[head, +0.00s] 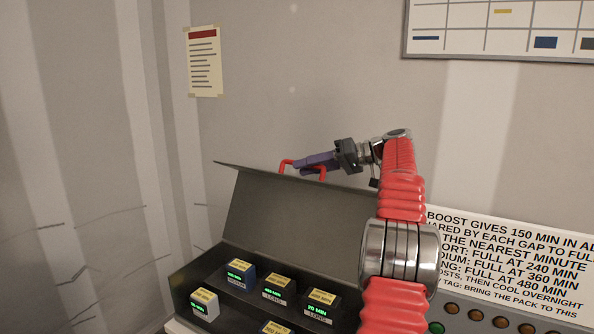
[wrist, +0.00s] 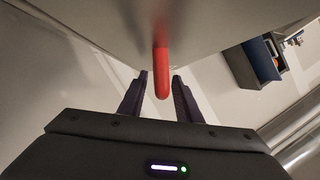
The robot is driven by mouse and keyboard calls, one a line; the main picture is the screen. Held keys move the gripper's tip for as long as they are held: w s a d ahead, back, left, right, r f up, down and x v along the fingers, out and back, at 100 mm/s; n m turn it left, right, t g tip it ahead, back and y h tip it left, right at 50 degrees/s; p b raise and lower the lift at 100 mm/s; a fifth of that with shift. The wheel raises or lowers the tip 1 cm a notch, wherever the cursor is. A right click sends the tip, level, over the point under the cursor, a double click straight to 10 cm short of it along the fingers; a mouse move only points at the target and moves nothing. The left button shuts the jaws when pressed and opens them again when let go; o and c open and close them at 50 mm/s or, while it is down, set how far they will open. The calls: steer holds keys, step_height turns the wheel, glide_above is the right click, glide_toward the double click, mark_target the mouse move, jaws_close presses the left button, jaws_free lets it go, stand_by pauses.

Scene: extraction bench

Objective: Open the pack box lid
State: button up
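The dark pack box (head: 189,279) stands low in the head view, with its contents exposed. Its lid (head: 290,215) is raised steeply, with the inner face showing. A red handle (head: 287,163) sits at the lid's upper edge. My gripper (head: 303,165), with purple fingers, is at this handle. In the wrist view the handle (wrist: 162,75) lies between the two fingertips of my gripper (wrist: 161,76), with small gaps on both sides. The fingers are apart, around the handle rather than closed on it.
Several labelled packs, such as a blue one (head: 240,273) and a white one (head: 205,303), sit inside the box. A printed sign (head: 510,265) and a row of buttons (head: 476,315) are at the right. The wall behind holds a notice (head: 205,65) and a chart (head: 500,28).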

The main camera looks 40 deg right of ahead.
steer(key=shift+x, duration=1.55)
jaws_close()
